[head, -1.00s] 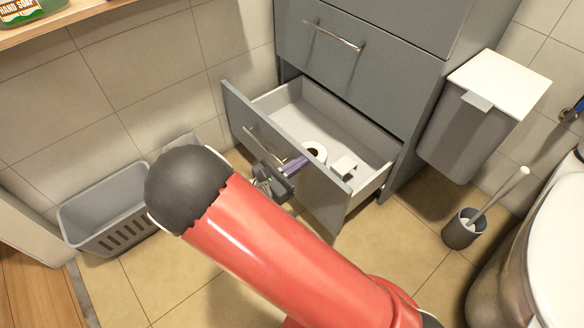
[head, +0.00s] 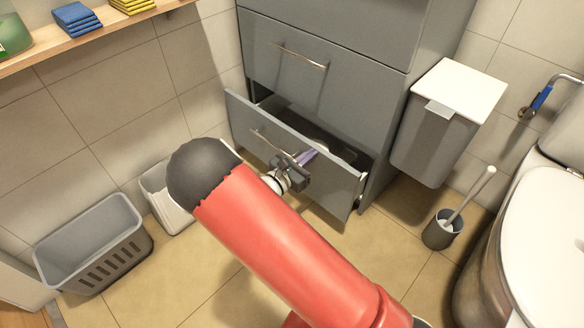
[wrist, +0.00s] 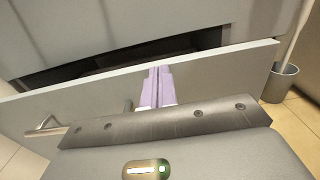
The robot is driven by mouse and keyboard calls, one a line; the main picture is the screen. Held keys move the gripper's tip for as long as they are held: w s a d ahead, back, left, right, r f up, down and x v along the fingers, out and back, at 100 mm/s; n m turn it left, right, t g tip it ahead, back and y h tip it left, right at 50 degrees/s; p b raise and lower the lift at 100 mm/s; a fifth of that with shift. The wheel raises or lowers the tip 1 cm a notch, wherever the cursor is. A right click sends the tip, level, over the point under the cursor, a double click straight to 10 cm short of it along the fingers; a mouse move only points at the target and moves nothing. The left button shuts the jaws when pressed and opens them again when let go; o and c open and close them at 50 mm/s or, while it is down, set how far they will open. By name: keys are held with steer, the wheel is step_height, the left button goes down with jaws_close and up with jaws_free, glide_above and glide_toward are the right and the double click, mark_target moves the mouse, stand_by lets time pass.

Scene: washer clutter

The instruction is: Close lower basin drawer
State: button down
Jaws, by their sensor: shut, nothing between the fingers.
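The lower basin drawer (head: 325,188) is the bottom drawer of a grey cabinet (head: 350,90). It stands partly open, with a narrow dark gap behind its front panel. Its bar handle (head: 268,142) is on the outside of the front. My gripper (head: 308,157) is at the drawer front, beside the handle, with its purple fingertips at the panel's top edge. The drawer's contents are mostly in shadow.
A grey bin with a white lid (head: 440,125) hangs right of the cabinet. A toilet brush in its holder (head: 440,232) stands on the floor before the toilet (head: 540,240). A grey basket (head: 95,245) and a white container (head: 165,195) stand at left.

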mark_target(319, 148)
steer(key=shift+x, duration=3.15)
steer(key=shift+a, duration=0.1)
